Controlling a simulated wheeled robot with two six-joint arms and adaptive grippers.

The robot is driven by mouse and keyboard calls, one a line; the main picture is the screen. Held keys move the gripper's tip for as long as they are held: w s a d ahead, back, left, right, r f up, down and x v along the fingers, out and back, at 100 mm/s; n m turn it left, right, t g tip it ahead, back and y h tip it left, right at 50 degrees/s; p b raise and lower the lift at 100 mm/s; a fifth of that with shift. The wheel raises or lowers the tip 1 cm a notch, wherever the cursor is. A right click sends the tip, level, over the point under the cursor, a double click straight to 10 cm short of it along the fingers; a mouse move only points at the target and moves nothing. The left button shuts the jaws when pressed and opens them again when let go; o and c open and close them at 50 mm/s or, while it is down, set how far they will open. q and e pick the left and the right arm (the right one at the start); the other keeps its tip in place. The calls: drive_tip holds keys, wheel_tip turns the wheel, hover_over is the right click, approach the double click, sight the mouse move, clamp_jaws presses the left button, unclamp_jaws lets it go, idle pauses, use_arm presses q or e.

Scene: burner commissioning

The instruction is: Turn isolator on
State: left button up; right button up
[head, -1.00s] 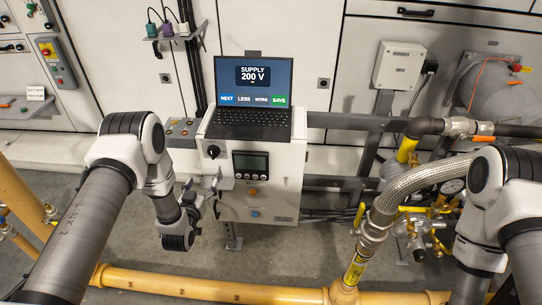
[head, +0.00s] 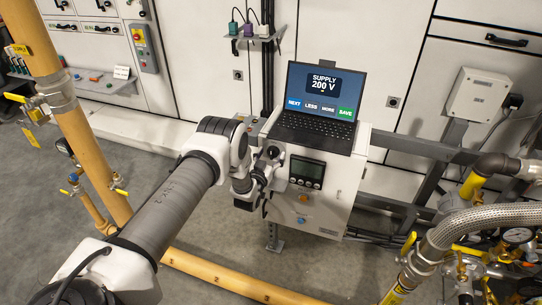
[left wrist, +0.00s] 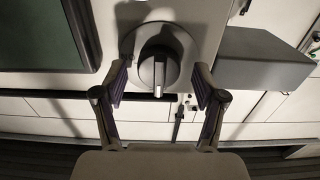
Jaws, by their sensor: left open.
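The isolator is a dark rotary knob (left wrist: 159,68) on the front of the white control box (head: 322,203). In the left wrist view a pale pointer line on the knob runs straight down the picture. The knob also shows in the head view (head: 273,152), at the box's upper left. My left gripper (left wrist: 160,82) is open, one finger on each side of the knob. A gap shows beside each finger, and I cannot tell how deep they reach. In the head view my left gripper (head: 269,174) is just below the knob. My right gripper is out of view.
A laptop (head: 315,108) reading "SUPPLY 200 V" stands on the box. A small display (head: 306,172) is right of the knob. A grey block (left wrist: 262,60) is close to my right finger in the left wrist view. Yellow pipes (head: 88,150) stand left; a braided hose (head: 480,222) is right.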

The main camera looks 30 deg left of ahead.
use_arm(q)
drive_tip(key=shift+r, duration=0.1)
drive_tip(key=c, duration=1.1)
drive_tip(key=shift+c, duration=0.2)
drive_tip(key=shift+m, duration=0.5)
drive_tip(key=m, duration=0.3)
drive_tip(key=shift+d+b, duration=0.1)
drive_tip(key=shift+b, duration=0.3)
drive_tip(key=m, duration=0.9)
drive_tip(key=shift+d+m, duration=0.1)
drive_tip(key=shift+m, duration=2.4)
